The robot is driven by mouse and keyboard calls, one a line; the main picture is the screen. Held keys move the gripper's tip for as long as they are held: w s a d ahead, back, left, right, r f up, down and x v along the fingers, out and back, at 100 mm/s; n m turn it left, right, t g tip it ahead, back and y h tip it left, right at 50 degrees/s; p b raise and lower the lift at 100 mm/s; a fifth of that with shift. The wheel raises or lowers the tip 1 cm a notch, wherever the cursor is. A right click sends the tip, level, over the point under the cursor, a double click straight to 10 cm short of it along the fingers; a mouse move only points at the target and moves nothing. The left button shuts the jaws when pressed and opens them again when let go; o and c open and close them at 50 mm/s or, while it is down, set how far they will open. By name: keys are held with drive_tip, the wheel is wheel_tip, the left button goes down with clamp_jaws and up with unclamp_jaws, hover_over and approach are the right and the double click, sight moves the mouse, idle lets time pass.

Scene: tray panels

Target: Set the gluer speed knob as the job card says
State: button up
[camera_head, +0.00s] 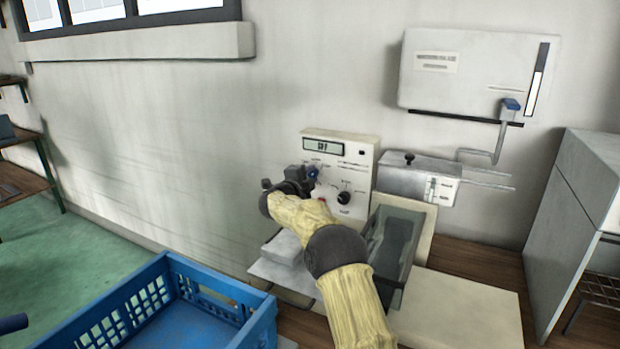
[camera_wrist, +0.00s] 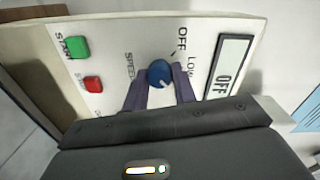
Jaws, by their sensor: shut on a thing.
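The gluer's control panel (camera_head: 364,160) is a cream box standing on the bench against the wall. Its display (camera_head: 323,146) reads OFF, and the same display (camera_wrist: 228,68) shows OFF in the wrist view. The blue speed knob (camera_wrist: 159,73) sits between my fingers, beside the printed words SPEED, OFF and LOW. A pale pointer mark shows on the knob's lower right edge. My gripper (camera_wrist: 160,90) is shut on the knob. In the head view my gripper (camera_head: 303,177) reaches the panel's left part and partly hides it. I cannot make out a job card.
The wrist view shows a green START button (camera_wrist: 77,46) and a red button (camera_wrist: 93,84) beside the knob. A black knob (camera_head: 344,198) is at the panel's right. A clear bin (camera_head: 400,245) and blue crate (camera_head: 180,300) stand near my arm.

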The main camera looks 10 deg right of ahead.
drive_tip(key=shift+f, duration=0.15)
drive_tip(key=o, duration=1)
drive_tip(key=shift+s, duration=0.1)
drive_tip(key=b+v, duration=0.1)
drive_tip(key=v, duration=1.6)
drive_tip(key=shift+b, duration=0.3)
drive_tip(key=shift+s+a, duration=0.1)
drive_tip(key=shift+s, duration=0.05)
